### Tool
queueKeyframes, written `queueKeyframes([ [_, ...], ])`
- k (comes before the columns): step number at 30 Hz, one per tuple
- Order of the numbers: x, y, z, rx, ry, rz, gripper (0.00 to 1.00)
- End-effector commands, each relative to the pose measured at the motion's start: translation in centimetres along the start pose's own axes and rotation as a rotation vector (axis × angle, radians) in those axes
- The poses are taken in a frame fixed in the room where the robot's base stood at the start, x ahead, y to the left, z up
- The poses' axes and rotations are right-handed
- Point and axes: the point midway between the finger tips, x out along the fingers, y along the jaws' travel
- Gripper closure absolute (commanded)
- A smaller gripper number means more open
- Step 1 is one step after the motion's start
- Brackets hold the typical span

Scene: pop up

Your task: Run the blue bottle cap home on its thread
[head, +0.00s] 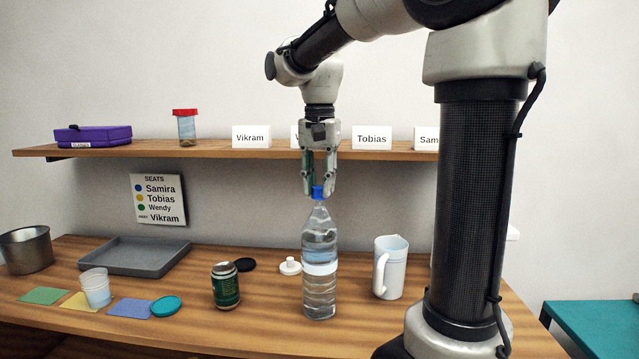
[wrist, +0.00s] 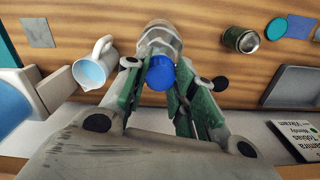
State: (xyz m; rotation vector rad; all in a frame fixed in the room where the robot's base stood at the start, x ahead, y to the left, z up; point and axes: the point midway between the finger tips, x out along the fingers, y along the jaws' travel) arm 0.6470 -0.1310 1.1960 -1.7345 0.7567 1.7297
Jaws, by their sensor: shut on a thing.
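The clear bottle (head: 320,262) stands upright on the wooden table in the head view. The blue bottle cap (head: 317,192) sits on top of its neck. My gripper (head: 318,188) comes straight down over the bottle, its fingers shut on the cap from both sides. In the wrist view the blue cap (wrist: 160,73) shows between the green-padded fingertips (wrist: 158,72), with the bottle (wrist: 160,38) beyond it. The thread is hidden under the cap, so I cannot tell how far down the cap sits.
A white jug (head: 390,268) stands right of the bottle. A grey tray (head: 120,257) lies farther left. The shelf (head: 220,150) runs behind my gripper.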

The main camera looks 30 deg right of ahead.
Motion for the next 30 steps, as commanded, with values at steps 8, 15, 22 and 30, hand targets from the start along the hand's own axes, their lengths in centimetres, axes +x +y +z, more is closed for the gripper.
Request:
queueKeyframes([
  [8, 0.0, 0.0, 0.0, 0.014, 0.0, 0.0, 0.49],
  [15, -0.3, 0.0, 0.0, 0.013, 0.0, -0.001, 0.49],
  [22, -4.2, -0.1, -0.1, 0.013, 0.003, -0.003, 0.49],
  [30, -9.8, -0.1, -0.1, 0.014, 0.002, -0.002, 0.49],
])
